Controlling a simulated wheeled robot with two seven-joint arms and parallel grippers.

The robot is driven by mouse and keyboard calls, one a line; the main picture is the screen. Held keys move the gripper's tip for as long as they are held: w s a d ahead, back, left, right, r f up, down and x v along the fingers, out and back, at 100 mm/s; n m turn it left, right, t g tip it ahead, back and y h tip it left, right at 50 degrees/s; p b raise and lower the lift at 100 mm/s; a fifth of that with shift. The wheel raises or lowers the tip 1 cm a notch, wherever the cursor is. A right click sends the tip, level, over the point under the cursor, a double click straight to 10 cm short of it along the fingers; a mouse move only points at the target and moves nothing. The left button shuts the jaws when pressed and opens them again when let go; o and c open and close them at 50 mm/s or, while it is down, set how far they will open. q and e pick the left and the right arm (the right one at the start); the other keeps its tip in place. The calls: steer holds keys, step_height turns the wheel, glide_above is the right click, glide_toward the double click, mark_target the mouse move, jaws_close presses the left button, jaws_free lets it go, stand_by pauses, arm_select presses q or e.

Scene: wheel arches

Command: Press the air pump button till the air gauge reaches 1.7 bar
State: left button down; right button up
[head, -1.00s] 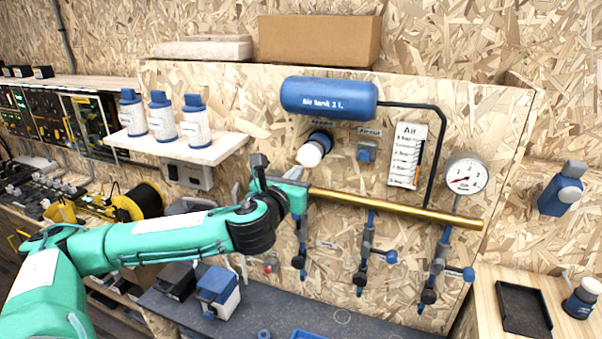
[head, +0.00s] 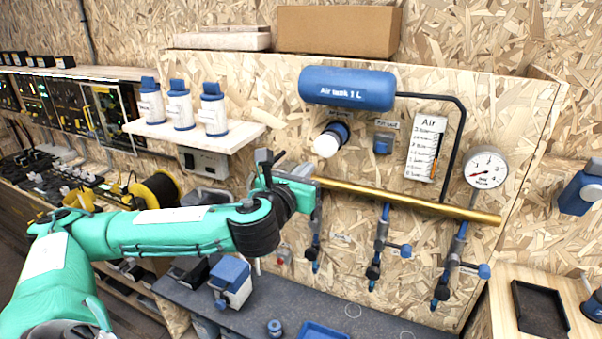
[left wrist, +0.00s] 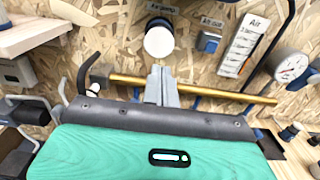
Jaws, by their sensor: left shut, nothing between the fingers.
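The air pump button (head: 327,143) is a round white cap on a dark blue collar, on the chipboard wall below the blue air tank (head: 347,89). It also shows in the left wrist view (left wrist: 159,41). My left gripper (head: 305,169) is shut and empty. Its fingertips are just below the button; in the left wrist view the grey fingers (left wrist: 161,84) point up toward the white cap with a small gap in the picture. The round air gauge (head: 486,168) is at the right; its red needle points toward the lower left, too small to read exactly. My right gripper is not in view.
A brass pipe (head: 400,203) with several blue valves runs below the button. A blue air-out button (head: 383,144) and an air scale card (head: 426,148) are to its right. A shelf (head: 195,138) with several bottles is at the left.

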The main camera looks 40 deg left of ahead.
mark_target(325, 147)
arm_select(q)
steer(key=p+x, duration=0.2)
steer(key=x, duration=0.5)
steer(key=shift+w+r, duration=0.1)
steer(key=shift+w, duration=0.05)
steer(key=shift+w+a+p, duration=0.15)
steer(key=shift+w+p, duration=0.15)
steer(key=shift+w, duration=0.35)
steer(key=shift+w+a, duration=0.15)
steer(key=shift+w, duration=0.3)
steer(key=shift+p+x, duration=0.7)
steer(key=shift+x, duration=0.5)
steer(key=shift+p+v, duration=0.3)
steer(key=shift+v, duration=1.2)
steer(key=shift+s, duration=0.35)
